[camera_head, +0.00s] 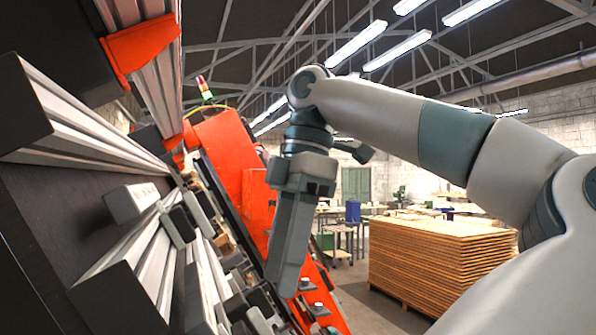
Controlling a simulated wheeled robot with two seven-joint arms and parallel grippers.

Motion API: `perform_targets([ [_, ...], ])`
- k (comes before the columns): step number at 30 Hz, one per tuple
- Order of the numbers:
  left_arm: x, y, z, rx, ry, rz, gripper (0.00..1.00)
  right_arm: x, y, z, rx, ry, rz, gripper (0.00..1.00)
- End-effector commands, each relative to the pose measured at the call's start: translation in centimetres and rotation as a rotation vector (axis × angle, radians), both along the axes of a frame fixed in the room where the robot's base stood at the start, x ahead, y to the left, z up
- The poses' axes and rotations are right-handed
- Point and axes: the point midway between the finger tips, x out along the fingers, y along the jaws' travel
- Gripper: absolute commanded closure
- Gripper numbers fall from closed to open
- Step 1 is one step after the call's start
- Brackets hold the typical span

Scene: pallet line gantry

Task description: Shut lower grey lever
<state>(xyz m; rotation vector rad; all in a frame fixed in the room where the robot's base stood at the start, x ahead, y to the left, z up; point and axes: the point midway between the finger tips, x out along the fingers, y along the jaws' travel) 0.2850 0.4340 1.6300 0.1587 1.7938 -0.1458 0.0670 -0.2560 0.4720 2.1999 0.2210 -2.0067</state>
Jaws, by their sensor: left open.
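My right arm comes in from the right and bends down at the middle.
A stack of wooden boards (440,262) stands on the floor at right. A blue drum (353,211) is farther back.

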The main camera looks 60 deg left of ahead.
Motion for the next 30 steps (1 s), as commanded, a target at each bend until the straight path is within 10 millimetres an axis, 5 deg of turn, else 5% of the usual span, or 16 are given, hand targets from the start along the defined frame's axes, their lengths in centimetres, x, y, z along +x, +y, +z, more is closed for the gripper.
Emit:
perform_targets([
  [11, 1.6, -0.2, 7.3, 0.003, -0.002, -0.006, 0.58, 0.0, -0.1, 0.4, -0.001, 0.0, 0.0, 0.69],
  [30, 2.3, -0.3, 9.8, -0.001, -0.001, -0.001, 0.58, 0.0, -0.1, 0.4, -0.001, 0.0, 0.0, 0.69],
])
